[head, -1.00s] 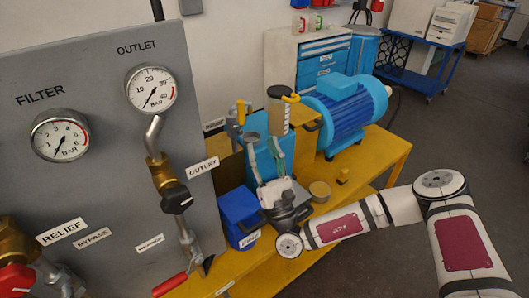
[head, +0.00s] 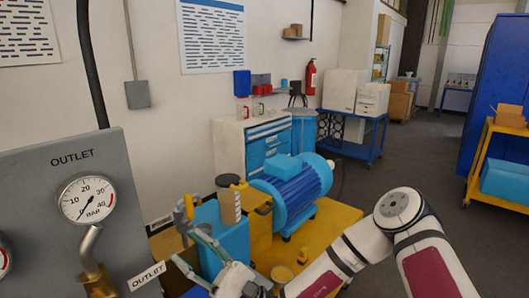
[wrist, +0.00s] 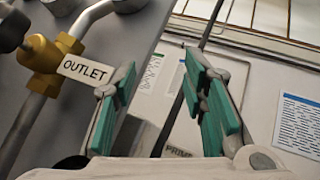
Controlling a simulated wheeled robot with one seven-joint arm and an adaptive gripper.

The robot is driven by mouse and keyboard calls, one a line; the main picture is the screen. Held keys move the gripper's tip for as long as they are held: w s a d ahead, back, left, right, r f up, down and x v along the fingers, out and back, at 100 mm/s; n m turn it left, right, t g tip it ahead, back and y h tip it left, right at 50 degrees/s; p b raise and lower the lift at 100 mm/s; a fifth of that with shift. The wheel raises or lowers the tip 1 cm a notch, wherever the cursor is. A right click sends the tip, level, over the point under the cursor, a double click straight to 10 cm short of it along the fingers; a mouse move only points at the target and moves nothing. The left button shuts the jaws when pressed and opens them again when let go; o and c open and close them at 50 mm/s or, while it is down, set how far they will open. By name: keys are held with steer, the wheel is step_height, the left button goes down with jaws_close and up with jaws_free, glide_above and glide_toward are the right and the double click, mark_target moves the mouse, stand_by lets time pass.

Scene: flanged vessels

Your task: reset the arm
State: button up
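My arm reaches in from the lower right in the head view. My gripper (head: 192,250) is low in that view, in front of the blue container and to the right of the grey panel. In the wrist view my gripper (wrist: 162,75) shows two teal-padded fingers spread apart with nothing between them. The grey panel (head: 45,235) carries the outlet gauge (head: 87,198). The OUTLET label (wrist: 85,70) and brass valve (wrist: 45,60) lie left of the fingers in the wrist view. My gripper's base is partly cut off by the head view's bottom edge.
A blue motor (head: 292,195) stands on the yellow bench (head: 335,222). A tan-bodied canister (head: 229,205) stands near the blue container (head: 232,245), close to my gripper. A tool cabinet (head: 230,150) is behind. Open floor (head: 430,160) lies to the right.

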steer(key=s+d+n+g+h, duration=0.3)
steer(key=s+n+g+h, duration=0.4)
steer(key=s+n+h, duration=0.1)
steer(key=s+d+n+g+h, duration=0.4)
steer(key=s+n+g+h, duration=0.3)
steer(key=h, duration=0.1)
steer(key=d+r+t+h, duration=0.3)
steer(key=d+t, duration=0.2)
steer(key=d, duration=0.4)
steer(key=s+d+r+m+t+h, duration=0.1)
steer(key=d+r+t+h, duration=0.2)
steer(key=d, duration=0.6)
steer(key=s+d+r+t+h, duration=0.1)
steer(key=d+r+t+h, duration=0.3)
steer(key=d+t, duration=0.3)
steer(key=shift+d+h, duration=0.4)
steer(key=shift+d, duration=0.6)
steer(key=shift+a+r, duration=0.1)
